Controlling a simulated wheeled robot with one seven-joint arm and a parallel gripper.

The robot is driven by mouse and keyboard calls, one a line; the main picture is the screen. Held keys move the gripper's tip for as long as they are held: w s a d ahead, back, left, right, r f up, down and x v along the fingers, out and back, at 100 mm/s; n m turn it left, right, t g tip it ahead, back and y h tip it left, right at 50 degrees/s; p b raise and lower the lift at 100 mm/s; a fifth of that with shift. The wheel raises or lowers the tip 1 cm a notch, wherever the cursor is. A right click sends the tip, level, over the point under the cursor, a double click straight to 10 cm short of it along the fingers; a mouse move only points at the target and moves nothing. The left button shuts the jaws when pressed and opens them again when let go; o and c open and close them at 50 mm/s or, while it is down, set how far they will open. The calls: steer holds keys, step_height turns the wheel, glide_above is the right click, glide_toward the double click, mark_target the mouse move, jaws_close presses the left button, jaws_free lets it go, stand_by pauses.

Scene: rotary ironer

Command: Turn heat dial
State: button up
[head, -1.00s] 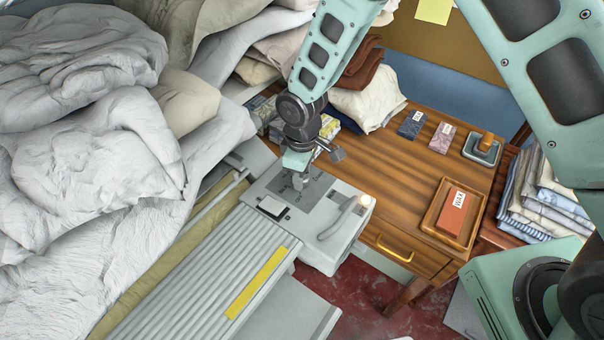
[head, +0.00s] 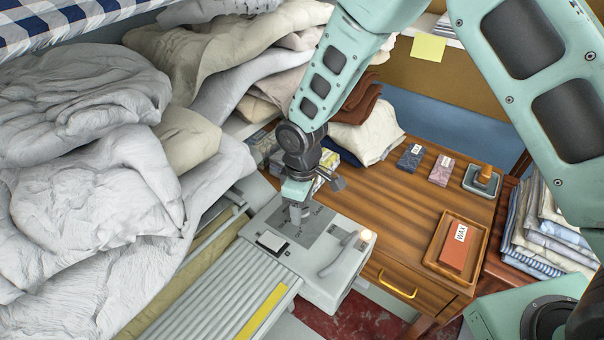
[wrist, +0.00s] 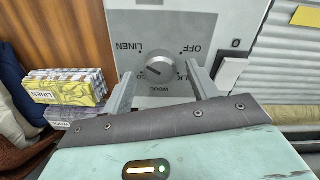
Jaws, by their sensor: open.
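My gripper (wrist: 160,70) is open, one finger on each side of the dial in the wrist view. I cannot tell whether the fingers touch it. In the head view my gripper (head: 297,214) points down over the panel, and the dial is hidden behind it.
A white rocker switch (head: 271,242) sits beside the panel, with a lever handle (head: 338,262) and pale round lamp (head: 367,236) to the right. Small boxes (wrist: 64,88) stand close by on the wooden desk (head: 385,200). Crumpled linen (head: 90,180) fills the left.

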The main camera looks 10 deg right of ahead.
mark_target(302, 210)
step_height(302, 210, up, 16)
steer(key=b, duration=0.2)
steer(key=shift+f, duration=0.1)
